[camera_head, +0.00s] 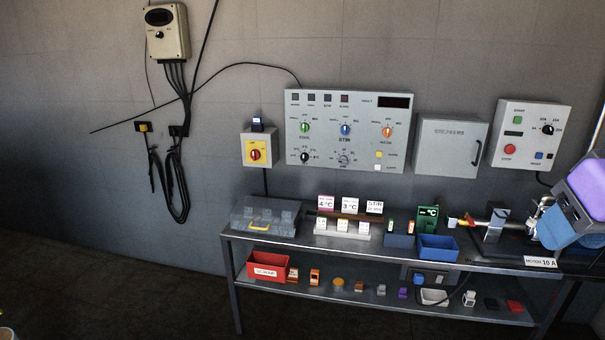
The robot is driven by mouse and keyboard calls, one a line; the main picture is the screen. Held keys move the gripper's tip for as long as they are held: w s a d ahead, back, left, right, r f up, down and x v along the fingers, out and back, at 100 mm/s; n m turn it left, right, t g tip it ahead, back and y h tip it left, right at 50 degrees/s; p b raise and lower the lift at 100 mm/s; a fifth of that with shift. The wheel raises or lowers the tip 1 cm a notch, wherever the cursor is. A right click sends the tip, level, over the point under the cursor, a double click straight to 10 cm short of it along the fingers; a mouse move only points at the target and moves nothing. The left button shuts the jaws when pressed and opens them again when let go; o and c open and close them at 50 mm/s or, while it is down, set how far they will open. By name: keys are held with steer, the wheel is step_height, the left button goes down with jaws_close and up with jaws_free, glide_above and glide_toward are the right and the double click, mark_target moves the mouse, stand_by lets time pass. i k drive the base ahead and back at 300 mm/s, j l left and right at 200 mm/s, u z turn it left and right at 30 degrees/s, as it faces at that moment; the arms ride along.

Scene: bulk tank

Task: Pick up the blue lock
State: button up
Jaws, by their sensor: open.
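A small blue item (418,279) sits on the lower shelf of the metal bench, right of a purple item (403,292). It looks like the blue lock, but it is too small to make out its shackle. It lies just behind and left of a white tray (434,297). My gripper's fingers cannot be made out in this view. A purple and grey-blue body at the right edge, over the bench's right end, seems to be part of my arm.
The metal bench (470,262) has a narrow gap between its shelves. A red bin (267,266) and several small items line the lower shelf. A clear case (266,216), label blocks (343,224) and a blue bin (437,247) stand on top.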

mark_target(256, 120)
steer(key=i+j+z, duration=0.25)
steer(key=i+j, duration=0.15)
steer(key=j, duration=0.25)
steer(key=i+j+z, duration=0.25)
steer(key=j, duration=0.45)
steer(key=i+j+z, duration=0.15)
steer(key=i+j, duration=0.15)
steer(key=j, duration=0.25)
steer(key=i+j, duration=0.15)
steer(key=j, duration=0.3)
steer(key=i+j, duration=0.15)
steer(key=j, duration=0.25)
steer(key=i+j, duration=0.15)
steer(key=j, duration=0.25)
steer(key=i+j, duration=0.2)
steer(key=j, duration=0.25)
steer(key=i+j, duration=0.15)
steer(key=j, duration=0.25)
steer(key=i+j+z, duration=0.1)
steer(key=j, duration=0.3)
steer(key=i+j, duration=0.2)
steer(key=j, duration=0.25)
